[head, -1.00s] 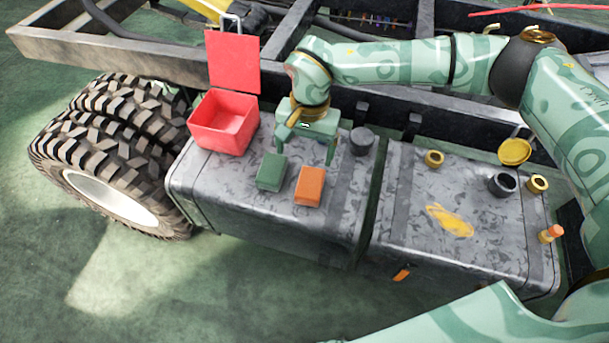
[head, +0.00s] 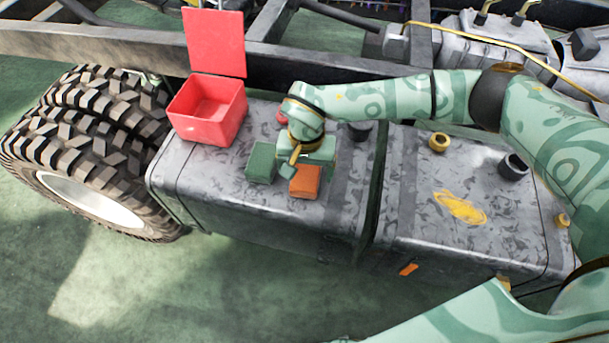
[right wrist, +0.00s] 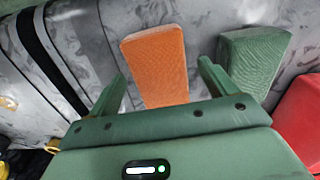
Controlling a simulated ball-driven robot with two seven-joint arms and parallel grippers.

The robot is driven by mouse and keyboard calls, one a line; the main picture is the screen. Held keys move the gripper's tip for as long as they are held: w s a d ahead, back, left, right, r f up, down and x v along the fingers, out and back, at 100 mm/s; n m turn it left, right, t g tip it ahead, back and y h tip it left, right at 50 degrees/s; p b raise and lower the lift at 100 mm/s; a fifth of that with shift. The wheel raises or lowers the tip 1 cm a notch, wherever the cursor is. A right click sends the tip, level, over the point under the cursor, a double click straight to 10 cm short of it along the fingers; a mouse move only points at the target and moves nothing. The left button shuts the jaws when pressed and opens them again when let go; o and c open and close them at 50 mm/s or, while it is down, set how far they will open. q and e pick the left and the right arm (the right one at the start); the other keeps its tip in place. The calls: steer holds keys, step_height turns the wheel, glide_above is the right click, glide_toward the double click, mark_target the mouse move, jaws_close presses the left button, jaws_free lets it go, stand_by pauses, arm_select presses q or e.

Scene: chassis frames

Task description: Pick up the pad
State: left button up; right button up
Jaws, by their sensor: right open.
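An orange pad (head: 305,182) lies on the grey tank top, and a green pad (head: 262,163) lies just left of it. My right gripper (head: 305,170) is at the orange pad and hides part of it in the head view. In the right wrist view, the open jaws (right wrist: 162,75) have the orange pad (right wrist: 157,60) between their fingers, with gaps at the sides. The green pad (right wrist: 252,58) is outside the jaws, close beside one finger. Whether the fingertips reach down beside the orange pad is unclear. My left gripper is not in view.
An open red box (head: 208,112) with its lid up stands left of the pads. A dark cap (head: 360,131) and a partly hidden red object (head: 281,117) are behind the gripper. Yellow ring (head: 439,142) and black cup (head: 513,166) stand on the right tank.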

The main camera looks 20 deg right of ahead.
steer(key=shift+f, duration=0.95)
steer(key=shift+r, duration=0.2)
steer(key=c, duration=1.1)
